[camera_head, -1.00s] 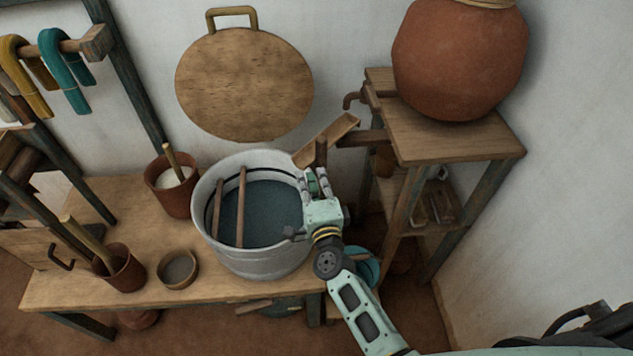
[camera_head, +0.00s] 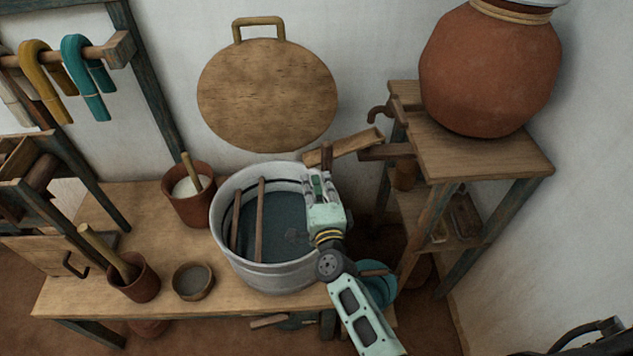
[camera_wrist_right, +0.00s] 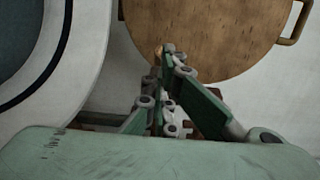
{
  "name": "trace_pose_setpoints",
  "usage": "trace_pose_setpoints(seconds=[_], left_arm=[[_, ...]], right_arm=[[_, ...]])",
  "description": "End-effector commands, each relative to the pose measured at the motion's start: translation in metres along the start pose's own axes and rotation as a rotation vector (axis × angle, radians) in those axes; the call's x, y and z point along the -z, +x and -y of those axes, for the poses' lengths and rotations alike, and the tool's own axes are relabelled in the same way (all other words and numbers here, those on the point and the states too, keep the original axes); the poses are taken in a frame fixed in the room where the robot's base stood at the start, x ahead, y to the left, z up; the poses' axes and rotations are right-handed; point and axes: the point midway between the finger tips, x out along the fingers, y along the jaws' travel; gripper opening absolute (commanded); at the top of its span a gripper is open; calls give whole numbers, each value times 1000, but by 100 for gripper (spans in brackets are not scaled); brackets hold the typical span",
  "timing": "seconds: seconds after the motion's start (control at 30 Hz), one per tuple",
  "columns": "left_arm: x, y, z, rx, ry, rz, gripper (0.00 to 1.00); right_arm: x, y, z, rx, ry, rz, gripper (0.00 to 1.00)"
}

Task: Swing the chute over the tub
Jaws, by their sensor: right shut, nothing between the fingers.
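The chute (camera_head: 345,147) is a short wooden trough at the tap end of the shelf stand. It slants in the head view, its lower left end near the back right rim of the tub. The tub (camera_head: 262,272) is grey metal with dark liquid inside, and its rim also shows in the right wrist view (camera_wrist_right: 82,50). My right gripper (camera_head: 316,172) is shut and empty over the tub's right rim, close to the chute's lower left end. I cannot tell whether they touch. In the right wrist view its fingers (camera_wrist_right: 168,75) are together. My left gripper is out of view.
A round wooden lid (camera_head: 267,98) is against the wall. Pots and a bowl (camera_head: 193,281) occupy the bench's left.

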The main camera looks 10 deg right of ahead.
Motion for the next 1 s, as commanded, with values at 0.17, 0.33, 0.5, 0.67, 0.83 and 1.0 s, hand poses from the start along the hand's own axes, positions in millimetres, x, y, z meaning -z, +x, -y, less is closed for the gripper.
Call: trace_pose_setpoints(seconds=[0.17,0.33,0.5,0.67,0.83,1.0], left_arm=[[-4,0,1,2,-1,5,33],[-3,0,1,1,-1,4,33],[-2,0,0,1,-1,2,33],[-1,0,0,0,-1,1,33],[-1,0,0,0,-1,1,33],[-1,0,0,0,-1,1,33]], right_arm=[[-3,1,2,1,2,7,0],[-3,-12,1,0,2,6,0],[-1,-44,-1,-2,2,4,0],[0,-78,0,-1,1,2,0],[0,-106,0,1,1,1,0],[1,-120,1,2,0,0,0]])
